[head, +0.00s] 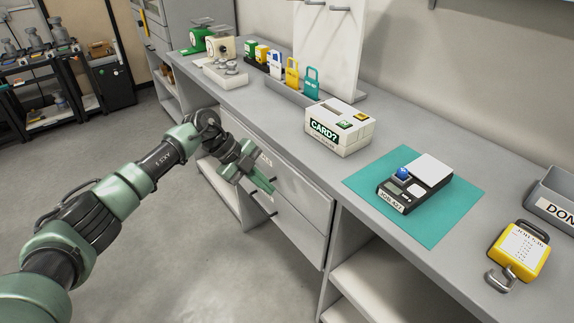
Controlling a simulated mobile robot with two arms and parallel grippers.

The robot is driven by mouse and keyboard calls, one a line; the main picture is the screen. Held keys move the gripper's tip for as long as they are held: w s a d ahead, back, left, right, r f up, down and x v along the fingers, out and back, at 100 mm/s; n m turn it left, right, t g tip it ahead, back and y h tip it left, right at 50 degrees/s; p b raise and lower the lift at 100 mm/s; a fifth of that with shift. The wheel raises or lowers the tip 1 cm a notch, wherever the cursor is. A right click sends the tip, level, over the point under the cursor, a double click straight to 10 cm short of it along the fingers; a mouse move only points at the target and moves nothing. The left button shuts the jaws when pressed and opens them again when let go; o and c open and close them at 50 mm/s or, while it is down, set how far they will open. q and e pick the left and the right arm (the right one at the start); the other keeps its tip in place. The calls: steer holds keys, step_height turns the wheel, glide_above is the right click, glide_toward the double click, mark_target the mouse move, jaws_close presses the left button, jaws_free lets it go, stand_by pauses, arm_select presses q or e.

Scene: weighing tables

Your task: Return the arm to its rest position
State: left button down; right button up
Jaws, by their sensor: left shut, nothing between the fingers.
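My left arm comes in from the lower left and reaches toward the front of the counter. My left gripper (262,183) is shut and empty. It is in front of the drawer unit (298,213), below the counter top; I cannot tell whether it touches the drawer front or a handle. My right gripper is not in view.
The counter (270,110) holds a teal mat (437,225) with a black scale (400,197), a white "CARD?" box (338,142), a yellow tag (519,250) and a grey bin (553,200). Coloured padlock-shaped tags stand farther back. The floor (180,240) at left is open.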

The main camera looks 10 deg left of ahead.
arm_select(q)
steer(key=d+f+n+t+h, duration=0.3)
steer(key=d+f, duration=0.1)
steer(key=f, duration=0.3)
steer(key=d+f+n+t+h, duration=0.2)
steer(key=d+f+n+t, duration=0.15)
steer(key=f, duration=0.35)
steer(key=s+a+f+n+t+y, duration=0.2)
steer(key=s+a+f+n+y, duration=0.3)
steer(key=f, duration=0.5)
steer(key=s+a+f+n+t+y, duration=0.15)
steer(key=s+a+f+n, duration=0.35)
steer(key=f, duration=0.6)
steer(key=s+a+f+n+g+y, duration=0.1)
steer(key=s+f+n+g+y, duration=0.1)
steer(key=s+f, duration=0.7)
steer(key=s+a+f+n+g+y, duration=0.25)
steer(key=s+f, duration=0.25)
steer(key=s, duration=0.8)
steer(key=s+f+g, duration=0.2)
steer(key=s+g, duration=0.1)
steer(key=s, duration=0.8)
steer(key=s+d+f+n+g+y, duration=0.1)
steer(key=s+f+g, duration=0.2)
steer(key=s, duration=0.9)
steer(key=shift+s+f, duration=0.15)
steer(key=shift+s, duration=0.05)
